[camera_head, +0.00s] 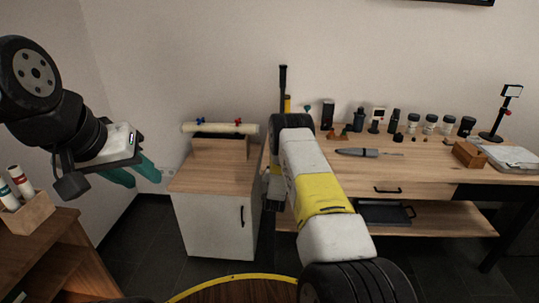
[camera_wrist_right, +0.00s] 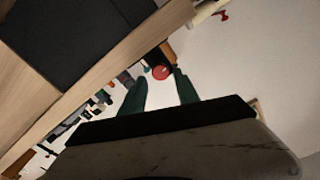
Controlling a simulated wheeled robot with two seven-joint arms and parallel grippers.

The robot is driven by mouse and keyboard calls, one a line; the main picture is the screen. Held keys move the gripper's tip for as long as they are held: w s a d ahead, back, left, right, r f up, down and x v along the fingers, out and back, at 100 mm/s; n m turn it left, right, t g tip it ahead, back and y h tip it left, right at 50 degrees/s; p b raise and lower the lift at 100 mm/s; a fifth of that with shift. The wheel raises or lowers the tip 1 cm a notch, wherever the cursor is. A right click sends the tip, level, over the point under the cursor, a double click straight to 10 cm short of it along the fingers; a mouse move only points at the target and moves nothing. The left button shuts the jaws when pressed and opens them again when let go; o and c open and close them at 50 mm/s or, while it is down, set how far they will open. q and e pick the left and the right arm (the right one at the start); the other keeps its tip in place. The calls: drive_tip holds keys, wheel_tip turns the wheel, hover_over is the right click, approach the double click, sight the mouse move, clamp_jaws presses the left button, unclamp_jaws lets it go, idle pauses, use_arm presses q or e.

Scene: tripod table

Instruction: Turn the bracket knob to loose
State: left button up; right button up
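A round red knob (camera_wrist_right: 160,72) shows in the right wrist view, just beyond and between the two green fingertips of my right gripper (camera_wrist_right: 160,88). The fingers are apart, and I cannot tell whether they touch it. I cannot tell for sure that this is the bracket knob. In the head view my right arm hides that gripper. A dark upright pole (camera_head: 283,88) with a yellow part rises behind the arm. My left gripper (camera_head: 141,178) hangs at the left with its teal fingers apart and empty.
A cream tube (camera_head: 220,128) with blue and red knobs lies on a block on the white cabinet (camera_head: 212,226). The wooden workbench (camera_head: 420,172) at the right holds several small items, a grey tool (camera_head: 357,152) and a wooden block (camera_head: 469,154). A holder with tubes (camera_head: 28,214) stands at the left.

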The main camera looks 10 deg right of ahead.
drive_tip(key=shift+v, duration=1.5)
